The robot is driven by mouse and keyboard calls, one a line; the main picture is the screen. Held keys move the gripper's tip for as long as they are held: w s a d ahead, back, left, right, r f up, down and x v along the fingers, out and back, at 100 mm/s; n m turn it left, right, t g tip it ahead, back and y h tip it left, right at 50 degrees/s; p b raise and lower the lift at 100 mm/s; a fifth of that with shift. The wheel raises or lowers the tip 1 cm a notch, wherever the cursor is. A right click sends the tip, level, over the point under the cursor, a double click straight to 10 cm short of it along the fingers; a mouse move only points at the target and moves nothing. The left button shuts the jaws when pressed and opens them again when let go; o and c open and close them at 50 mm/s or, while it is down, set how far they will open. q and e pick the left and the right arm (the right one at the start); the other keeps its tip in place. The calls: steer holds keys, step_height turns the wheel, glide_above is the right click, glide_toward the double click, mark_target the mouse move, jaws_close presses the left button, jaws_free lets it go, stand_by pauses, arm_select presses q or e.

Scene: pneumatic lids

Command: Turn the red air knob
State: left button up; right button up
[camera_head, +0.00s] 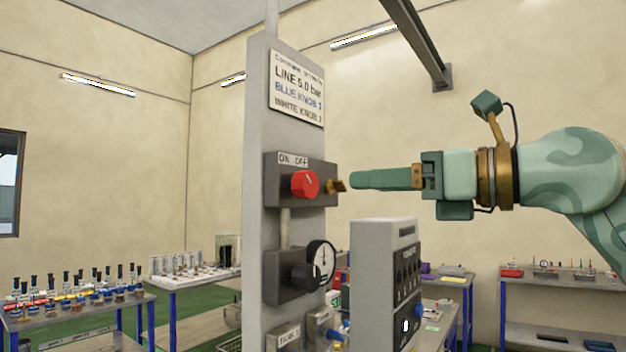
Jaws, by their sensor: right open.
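The red air knob (305,184) sits on the front of a dark grey box (287,166) on a grey column (262,110). A label reading ON and OFF is above the knob, and the knob carries a light mark. My right gripper (352,181) comes in from the right at the knob's height. It points left, a little to the right of the box, and is open with nothing seen in it. In the picture its fingers are apart from the knob. The left gripper is not in view.
Below the knob are a black knob (304,277) and a round gauge (320,256). A grey cabinet (385,285) stands below my right gripper. A sign (297,88) is above. A table with bottles (75,305) stands at left, a bench (560,280) at right.

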mark_target(312, 185)
steer(key=p+x, duration=0.1)
steer(key=x, duration=0.8)
steer(key=shift+w+a+p, duration=0.1)
steer(key=shift+a+p, duration=0.1)
steer(key=shift+p, duration=0.1)
steer(key=shift+w+a, duration=0.4)
steer(key=shift+a, duration=0.15)
steer(key=shift+d, duration=0.1)
steer(key=c, duration=1)
